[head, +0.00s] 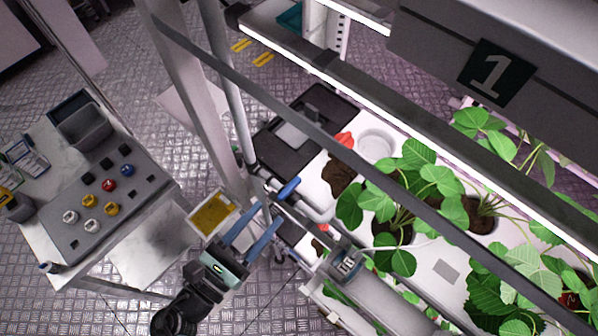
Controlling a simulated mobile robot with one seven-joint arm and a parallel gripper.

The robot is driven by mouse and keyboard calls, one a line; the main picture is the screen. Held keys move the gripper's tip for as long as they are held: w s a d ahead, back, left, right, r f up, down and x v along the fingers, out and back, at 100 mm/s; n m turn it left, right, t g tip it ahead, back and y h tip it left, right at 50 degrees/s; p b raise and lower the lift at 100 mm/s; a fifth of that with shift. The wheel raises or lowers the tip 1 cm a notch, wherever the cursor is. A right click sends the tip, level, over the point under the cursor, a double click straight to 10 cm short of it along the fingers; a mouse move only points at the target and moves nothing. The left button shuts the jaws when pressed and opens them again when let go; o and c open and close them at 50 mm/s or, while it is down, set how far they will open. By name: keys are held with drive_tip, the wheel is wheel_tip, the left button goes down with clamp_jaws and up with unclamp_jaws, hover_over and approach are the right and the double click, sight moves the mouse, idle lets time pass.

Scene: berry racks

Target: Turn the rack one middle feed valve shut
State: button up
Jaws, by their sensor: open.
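The rack carries a black sign with a white 1 (495,72) at the upper right. A blue valve handle (289,188) sits on the grey pipework at the rack's near end, beside the upright pipe. The handle appears to lie across the pipe beside it; which feed level it belongs to cannot be told. My gripper (268,214) reaches up from the lower middle with its two blue fingers spread apart. The fingertips are just below and left of the handle, apparently empty. Whether they touch any pipe is unclear.
Rack posts and a long rail cross above the white plant tray (446,270). A yellow card (212,214) hangs left of my gripper. A grey trolley (150,215) with coloured knobs and a bin (84,128) stands left. Metal floor shows between trolley and rack.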

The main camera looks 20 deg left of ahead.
sight(299, 177)
drive_tip(key=p+x, duration=0.2)
drive_tip(key=x, duration=0.9)
drive_tip(key=shift+w+d+p, duration=0.15)
drive_tip(key=shift+w+p, duration=0.15)
drive_tip(key=shift+w, duration=0.05)
clamp_jaws()
